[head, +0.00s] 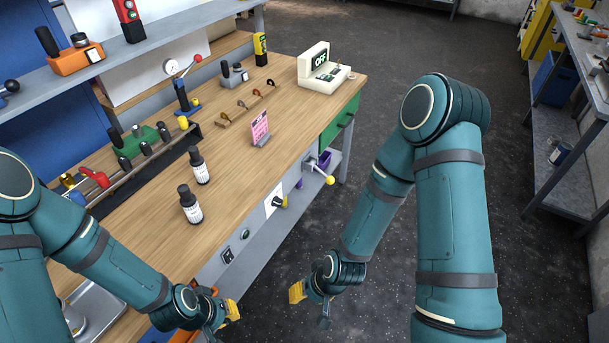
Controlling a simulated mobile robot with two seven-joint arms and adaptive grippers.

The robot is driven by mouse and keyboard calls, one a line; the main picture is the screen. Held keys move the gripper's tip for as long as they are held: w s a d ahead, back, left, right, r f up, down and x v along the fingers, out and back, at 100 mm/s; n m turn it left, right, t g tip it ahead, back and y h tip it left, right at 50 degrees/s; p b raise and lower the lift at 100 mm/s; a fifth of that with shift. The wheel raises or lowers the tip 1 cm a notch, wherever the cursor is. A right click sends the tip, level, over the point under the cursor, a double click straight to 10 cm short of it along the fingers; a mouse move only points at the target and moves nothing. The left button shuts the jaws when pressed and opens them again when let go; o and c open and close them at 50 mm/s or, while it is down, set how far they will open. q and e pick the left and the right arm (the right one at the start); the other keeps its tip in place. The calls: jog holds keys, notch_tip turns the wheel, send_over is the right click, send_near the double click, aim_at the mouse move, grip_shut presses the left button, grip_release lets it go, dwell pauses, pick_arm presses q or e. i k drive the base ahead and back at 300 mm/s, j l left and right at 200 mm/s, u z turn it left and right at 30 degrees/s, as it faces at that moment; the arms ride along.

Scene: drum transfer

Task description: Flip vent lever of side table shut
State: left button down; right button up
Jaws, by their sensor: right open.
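A lever with a yellow ball end (329,180) sticks out from a grey fitting at the wooden workbench's (265,165) front edge. A black knob with a yellow part (280,202) sits on a white plate on the bench's front panel, lower left of that lever. No label shows which of these is the vent lever. My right gripper (311,307) is open and empty, low over the floor in front of the bench, apart from both. My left gripper (224,315) is near the bench's front edge at lower left; its fingers are partly hidden.
Two dark bottles (191,205), a pink card in a stand (260,129) and an "OFF" display device (320,70) stand on the bench. A rocker switch (228,256) is on the front panel. A grey shelf (572,180) stands at right. The floor between is clear.

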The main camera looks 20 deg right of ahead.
aim_at(330, 179)
jog(key=i+l+u, duration=0.1)
jog(key=l, duration=0.25)
jog(key=i+l+u, duration=0.1)
jog(key=l, duration=0.25)
jog(key=i+l+u, duration=0.15)
jog(key=l, duration=0.25)
jog(key=i+l+u, duration=0.1)
jog(key=l, duration=0.3)
jog(key=i+l+u, duration=0.1)
jog(key=l, duration=0.3)
jog(key=i+l, duration=0.1)
jog(key=l, duration=0.3)
jog(key=i+l, duration=0.15)
jog(key=l, duration=0.3)
jog(key=i+l, duration=0.1)
jog(key=l, duration=0.3)
jog(key=i+l, duration=0.1)
jog(key=l, duration=0.3)
jog(key=i+l, duration=0.15)
jog(key=l, duration=0.25)
jog(key=i+l+u, duration=0.1)
jog(key=l, duration=0.35)
jog(key=i+l, duration=0.1)
jog(key=l, duration=0.3)
